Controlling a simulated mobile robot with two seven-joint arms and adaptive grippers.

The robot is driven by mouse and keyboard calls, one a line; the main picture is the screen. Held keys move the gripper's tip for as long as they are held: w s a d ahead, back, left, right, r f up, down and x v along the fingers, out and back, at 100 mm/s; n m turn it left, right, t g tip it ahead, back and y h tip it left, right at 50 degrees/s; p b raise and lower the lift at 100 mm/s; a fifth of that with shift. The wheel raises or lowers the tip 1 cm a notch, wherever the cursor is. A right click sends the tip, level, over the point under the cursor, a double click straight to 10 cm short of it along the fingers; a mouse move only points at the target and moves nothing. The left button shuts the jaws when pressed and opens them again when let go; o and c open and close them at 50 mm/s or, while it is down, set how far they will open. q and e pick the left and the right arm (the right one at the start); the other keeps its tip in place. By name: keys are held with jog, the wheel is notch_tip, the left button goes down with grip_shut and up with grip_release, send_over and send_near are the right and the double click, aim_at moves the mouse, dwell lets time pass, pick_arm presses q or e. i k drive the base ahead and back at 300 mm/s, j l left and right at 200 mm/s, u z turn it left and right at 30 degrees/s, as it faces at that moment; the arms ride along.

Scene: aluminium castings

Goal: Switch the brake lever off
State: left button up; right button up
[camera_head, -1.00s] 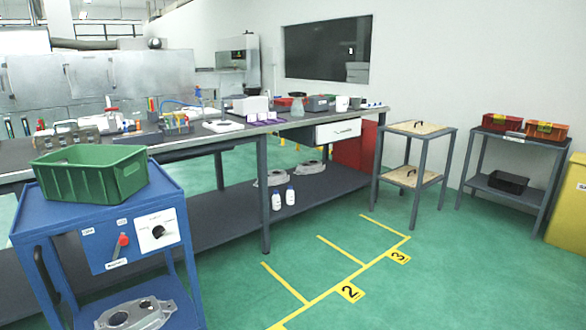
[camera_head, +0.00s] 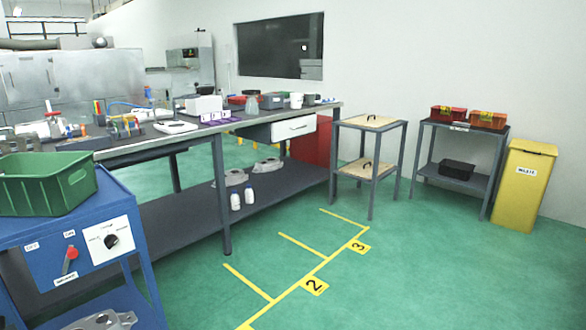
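The brake lever (camera_head: 70,257) is a small red-tipped handle on the front panel of a blue cart (camera_head: 40,262) at the left of the head view. It leans a little, with its red end up and to the right. Small white labels sit above and below it; their text is too small to read surely. A white plate with a black rotary knob (camera_head: 111,241) is just right of it. Neither of my grippers shows in the view.
A green crate (camera_head: 45,185) stands on the cart, and a metal casting (camera_head: 103,320) lies on its lower shelf. A long workbench (camera_head: 160,142) runs behind. Small tables and a yellow bin (camera_head: 524,185) stand at the right. The green floor (camera_head: 400,270) in front is clear.

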aim_at(72, 253)
jog(key=u, duration=1.4)
